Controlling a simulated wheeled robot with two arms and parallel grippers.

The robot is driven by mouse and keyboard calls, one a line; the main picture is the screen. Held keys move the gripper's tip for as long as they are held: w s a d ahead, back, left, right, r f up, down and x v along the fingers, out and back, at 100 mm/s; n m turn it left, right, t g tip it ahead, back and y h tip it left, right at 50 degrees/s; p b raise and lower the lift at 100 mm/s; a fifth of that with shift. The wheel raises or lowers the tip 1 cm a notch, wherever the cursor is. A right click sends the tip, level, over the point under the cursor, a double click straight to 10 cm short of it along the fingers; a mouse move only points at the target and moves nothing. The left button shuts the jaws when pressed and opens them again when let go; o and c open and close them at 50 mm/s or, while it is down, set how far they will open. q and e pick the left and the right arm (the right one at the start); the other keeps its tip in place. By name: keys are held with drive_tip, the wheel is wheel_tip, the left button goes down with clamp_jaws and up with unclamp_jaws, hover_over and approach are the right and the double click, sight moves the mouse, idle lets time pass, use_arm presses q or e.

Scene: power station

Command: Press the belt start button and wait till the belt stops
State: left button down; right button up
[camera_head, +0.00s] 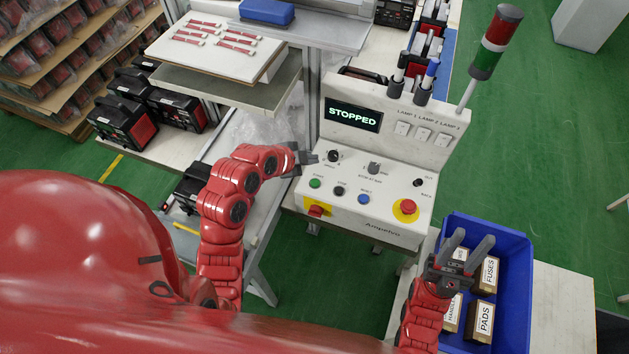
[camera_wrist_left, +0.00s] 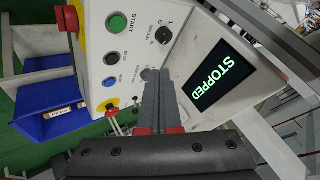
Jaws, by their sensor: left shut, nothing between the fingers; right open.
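The control box (camera_head: 360,220) has a display (camera_head: 352,114) reading STOPPED. Its green start button (camera_head: 315,183) is at the left of the panel, with a black button (camera_head: 340,190) and a blue button (camera_head: 363,198) to its right. My left gripper (camera_head: 313,158) is shut and empty at the panel's left side, above the green button and beside a black knob (camera_head: 333,156). In the left wrist view the shut fingers (camera_wrist_left: 152,78) point over the panel, and the green START button (camera_wrist_left: 117,23) shows apart from them. My right gripper (camera_head: 470,240) is open over the blue bin.
The blue bin (camera_head: 515,290) holds several labelled boxes at the lower right. A red emergency button (camera_head: 408,206) and a red switch (camera_head: 316,210) sit on the panel's front. A signal tower (camera_head: 495,42) rises at the right. A shelf with red-and-white parts stands behind left.

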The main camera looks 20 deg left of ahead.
use_arm(q)
drive_tip(key=b, duration=0.3)
hover_over(312, 184)
wheel_tip(312, 184, down, 8)
drive_tip(key=shift+a+r, duration=0.1)
drive_tip(key=shift+f+b, duration=0.55)
drive_tip(key=shift+b, duration=0.15)
drive_tip(key=shift+r, duration=0.1)
idle(1.3)
drive_tip(key=shift+f+b, duration=0.45)
drive_tip(key=shift+b, duration=0.25)
